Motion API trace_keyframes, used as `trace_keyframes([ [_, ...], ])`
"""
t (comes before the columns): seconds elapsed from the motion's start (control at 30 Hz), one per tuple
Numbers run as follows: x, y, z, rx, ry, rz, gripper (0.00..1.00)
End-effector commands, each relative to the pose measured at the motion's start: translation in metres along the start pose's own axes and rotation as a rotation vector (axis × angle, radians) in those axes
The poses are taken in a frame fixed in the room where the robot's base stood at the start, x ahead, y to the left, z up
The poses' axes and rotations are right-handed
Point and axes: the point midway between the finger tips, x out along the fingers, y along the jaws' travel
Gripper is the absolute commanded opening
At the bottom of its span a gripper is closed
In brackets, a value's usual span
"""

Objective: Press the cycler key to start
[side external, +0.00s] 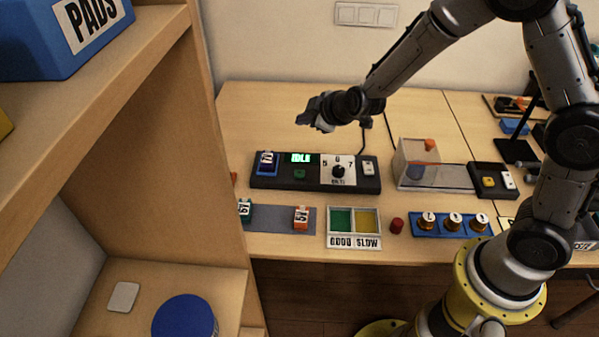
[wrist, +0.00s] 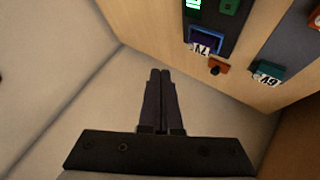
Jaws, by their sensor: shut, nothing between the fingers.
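The cycler (side external: 315,186) is a long dark box on the table, with a lit green display reading IDLE (side external: 301,158). Its green key (side external: 299,174) sits just below the display; it also shows at the top of the wrist view (wrist: 229,6). A blue cradle (side external: 267,170) at its left end holds a part with a white number label. A dial (side external: 338,171) marked 5, 6, 7 and a pale switch (side external: 369,168) are to the right. My gripper (side external: 303,121) is shut and empty, raised behind and above the cycler, apart from the key. Its fingertips (wrist: 160,72) point off the cycler in the wrist view.
A grey mat (side external: 272,222) carries a teal and an orange servo. A green-and-yellow GOOD/SLOW tray (side external: 354,241), a red knob (side external: 397,226), a blue rack (side external: 418,233) and a clear box (side external: 402,160) stand nearby. A wooden shelf (side external: 200,120) borders the left. Table behind the cycler is clear.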

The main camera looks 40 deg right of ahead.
Motion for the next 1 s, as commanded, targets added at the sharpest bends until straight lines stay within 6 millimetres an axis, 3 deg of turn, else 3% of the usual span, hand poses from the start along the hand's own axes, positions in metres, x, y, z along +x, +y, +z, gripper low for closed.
trace_keyframes([
  [0.1, 0.015, -0.021, 0.016, -0.013, -0.040, -0.039, 0.00],
  [0.23, 0.021, -0.032, 0.024, -0.022, -0.060, -0.060, 0.00],
  [0.73, 0.024, -0.037, 0.027, -0.024, -0.064, -0.066, 0.00],
  [1.0, 0.042, -0.053, 0.043, -0.025, -0.066, -0.068, 0.00],
])
